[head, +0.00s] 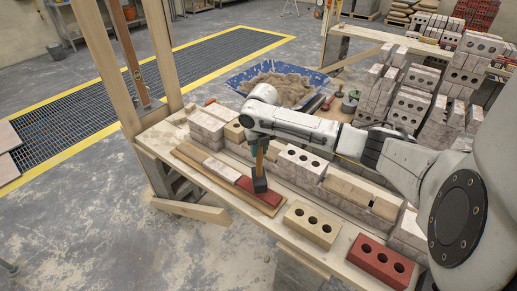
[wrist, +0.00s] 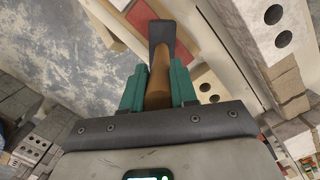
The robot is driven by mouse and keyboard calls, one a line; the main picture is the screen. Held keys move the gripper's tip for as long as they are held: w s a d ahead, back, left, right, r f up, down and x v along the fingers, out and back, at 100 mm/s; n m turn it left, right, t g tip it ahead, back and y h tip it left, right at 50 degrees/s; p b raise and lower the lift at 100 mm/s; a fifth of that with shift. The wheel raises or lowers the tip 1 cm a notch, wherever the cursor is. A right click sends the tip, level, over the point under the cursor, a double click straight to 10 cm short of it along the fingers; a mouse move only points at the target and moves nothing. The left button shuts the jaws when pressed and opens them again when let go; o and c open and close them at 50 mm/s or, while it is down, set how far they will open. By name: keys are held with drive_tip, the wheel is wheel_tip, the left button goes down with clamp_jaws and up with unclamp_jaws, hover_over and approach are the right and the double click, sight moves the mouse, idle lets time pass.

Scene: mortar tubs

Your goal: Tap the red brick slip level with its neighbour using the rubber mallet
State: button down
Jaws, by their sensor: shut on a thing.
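My gripper (head: 259,145) is shut on the wooden handle of the rubber mallet; its green fingers (wrist: 157,88) clamp the brown handle (wrist: 158,80) in the wrist view. The mallet's dark head (head: 260,184) hangs below, over the red brick slip (head: 243,183). I cannot tell whether head and slip touch. The slip lies at the right part of a wooden board (head: 215,178), and part of it is hidden by the mallet. It also shows in the wrist view (wrist: 118,25). The pale neighbouring slip (head: 221,170) lies to its left in the same row. Their relative heights are unclear.
Pale bricks (head: 302,160) stand in a row behind the board, close to my arm. A cream three-hole brick (head: 312,223) and a red three-hole brick (head: 380,262) lie to the right on the bench. A blue tub (head: 237,78) of mortar stands behind. A timber post (head: 105,60) rises at left.

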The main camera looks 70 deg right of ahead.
sight(259, 156)
wheel_tip(259, 156, down, 4)
drive_tip(key=shift+r+b, duration=0.2)
drive_tip(key=shift+b, duration=0.95)
wheel_tip(259, 156, up, 4)
drive_tip(key=p, duration=0.3)
drive_tip(key=shift+p, duration=0.3)
